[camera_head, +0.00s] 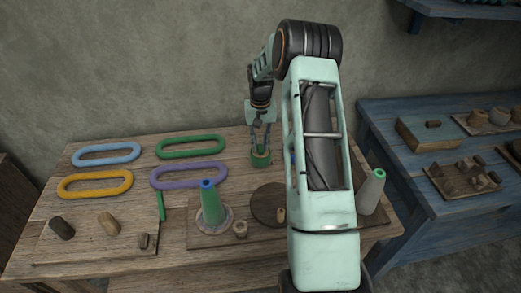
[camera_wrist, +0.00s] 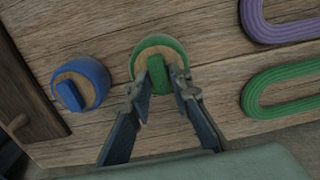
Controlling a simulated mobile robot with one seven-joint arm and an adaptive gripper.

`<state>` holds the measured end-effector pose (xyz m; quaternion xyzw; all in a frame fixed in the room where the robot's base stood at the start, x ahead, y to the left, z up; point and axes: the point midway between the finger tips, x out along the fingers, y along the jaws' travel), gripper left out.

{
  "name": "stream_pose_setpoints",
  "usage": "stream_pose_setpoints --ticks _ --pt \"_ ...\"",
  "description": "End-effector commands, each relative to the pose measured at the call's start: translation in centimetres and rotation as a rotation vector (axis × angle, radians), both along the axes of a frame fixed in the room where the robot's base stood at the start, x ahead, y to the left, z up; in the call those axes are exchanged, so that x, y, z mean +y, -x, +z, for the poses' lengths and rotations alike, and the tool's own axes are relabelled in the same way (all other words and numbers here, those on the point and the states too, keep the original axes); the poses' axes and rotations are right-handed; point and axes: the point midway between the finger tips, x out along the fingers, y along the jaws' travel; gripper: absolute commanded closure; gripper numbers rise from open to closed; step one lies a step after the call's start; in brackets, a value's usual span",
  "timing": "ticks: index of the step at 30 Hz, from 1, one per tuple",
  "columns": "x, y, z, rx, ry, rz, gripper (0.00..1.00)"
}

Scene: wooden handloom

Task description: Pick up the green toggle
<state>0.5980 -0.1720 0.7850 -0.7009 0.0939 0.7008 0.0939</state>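The green toggle (camera_wrist: 158,76) is a short green bar across the tan top of a round green holder (camera_wrist: 178,47) in the wrist view. My gripper (camera_wrist: 158,84) has its two fingers apart, one on each side of the toggle. A narrow gap seems to show on both sides; contact is not clear. In the head view my gripper (camera_head: 260,143) points down over the green holder (camera_head: 260,160) at the table's back, and the toggle cannot be made out there.
A blue holder (camera_wrist: 94,78) with a blue toggle stands beside the green one. Green (camera_head: 190,147), purple (camera_head: 188,175), blue and yellow rings lie left. A green cone (camera_head: 211,208) stands in front; a pale cone (camera_head: 371,192) stands right of my arm.

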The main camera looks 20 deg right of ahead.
Motion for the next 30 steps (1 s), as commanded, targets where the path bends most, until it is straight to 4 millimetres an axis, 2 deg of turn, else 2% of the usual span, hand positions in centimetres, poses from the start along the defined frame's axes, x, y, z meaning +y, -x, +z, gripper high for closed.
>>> stream_pose_setpoints --ticks 1,4,17,23,26,30 --pt "0.0 0.0 0.0 0.000 0.000 0.000 0.87" --pt "0.0 0.0 0.0 0.000 0.000 0.000 0.96" --pt "0.0 -0.1 0.7 -0.002 0.001 0.001 0.96" --pt "0.0 -0.1 3.3 -0.005 0.002 0.001 0.96" --pt "0.8 0.8 4.7 -0.002 0.001 0.003 0.96" --pt "2.3 2.6 7.5 -0.004 0.002 0.003 0.96"
